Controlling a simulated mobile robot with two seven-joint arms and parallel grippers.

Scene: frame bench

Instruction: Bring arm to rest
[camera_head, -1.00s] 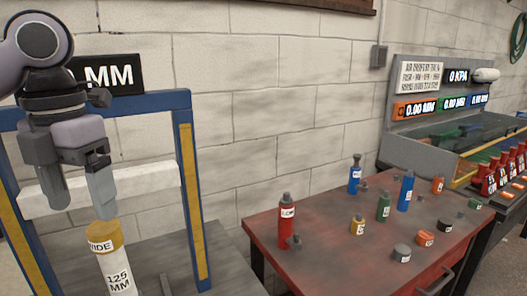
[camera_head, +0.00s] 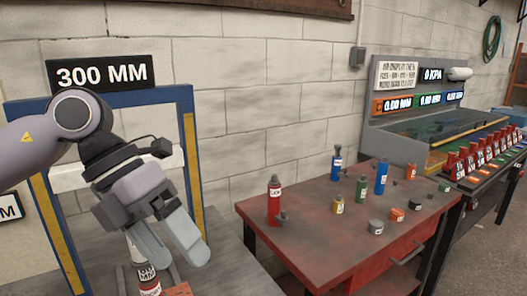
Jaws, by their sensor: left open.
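My left gripper (camera_head: 176,246) comes in from the left, in front of the blue frame (camera_head: 192,150). Its two grey fingers are apart and point down and to the right. I see nothing held between them. Below the gripper, on the grey bench (camera_head: 240,270), a small bottle with a red lower part (camera_head: 149,284) and a white and dark upper part is partly hidden by the fingers. My right gripper does not show.
A red table (camera_head: 300,210) to the right carries a red bottle (camera_head: 274,204), a blue bottle (camera_head: 381,178), a green bottle (camera_head: 361,189) and small parts. A black 300 MM sign (camera_head: 102,74) hangs at the frame. Open space lies above the red table.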

